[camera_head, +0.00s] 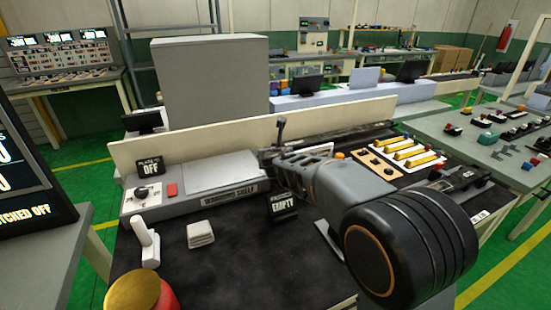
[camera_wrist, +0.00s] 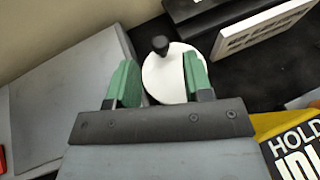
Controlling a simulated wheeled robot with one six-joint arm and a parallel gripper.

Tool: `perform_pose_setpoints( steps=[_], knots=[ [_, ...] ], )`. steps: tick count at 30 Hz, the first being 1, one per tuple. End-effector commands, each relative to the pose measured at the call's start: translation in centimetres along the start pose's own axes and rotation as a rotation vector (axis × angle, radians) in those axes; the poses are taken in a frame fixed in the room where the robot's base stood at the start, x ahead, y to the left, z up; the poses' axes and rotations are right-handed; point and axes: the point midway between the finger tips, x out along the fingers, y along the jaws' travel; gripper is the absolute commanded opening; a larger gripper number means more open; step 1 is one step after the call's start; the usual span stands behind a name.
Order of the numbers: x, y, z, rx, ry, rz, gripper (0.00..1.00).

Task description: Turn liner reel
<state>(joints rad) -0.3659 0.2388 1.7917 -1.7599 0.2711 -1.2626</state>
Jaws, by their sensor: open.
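In the wrist view a white round disc (camera_wrist: 163,82) with a black knob (camera_wrist: 160,46) standing near its far edge looks like the liner reel. My gripper (camera_wrist: 160,75) is open, with a green-padded finger on either side of the disc. The knob appears a little beyond the fingertips, between their lines. Whether the fingers touch the disc I cannot tell. In the head view my gripper (camera_head: 272,156) is small and dark at the back of the bench, and my own arm covers much of that area. The reel is not clear there.
The grey warming shelf (camera_head: 205,194) lies left of my gripper, by a low cream back wall (camera_head: 200,145). An "EMPTY" sign (camera_head: 283,207) stands in front.

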Motion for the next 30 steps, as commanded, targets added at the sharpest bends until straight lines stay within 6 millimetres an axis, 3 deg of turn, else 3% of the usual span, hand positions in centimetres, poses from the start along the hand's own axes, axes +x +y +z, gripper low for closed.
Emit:
perform_pose_setpoints(
  steps=[6, 15, 30],
  knots=[
    [-4.8, 0.0, 0.2, 0.001, -0.003, 0.001, 0.46],
    [-9.0, 0.0, 0.2, 0.0, -0.002, 0.0, 0.46],
    [-10.1, 0.0, 0.0, 0.001, 0.0, 0.0, 0.46]
  ],
)
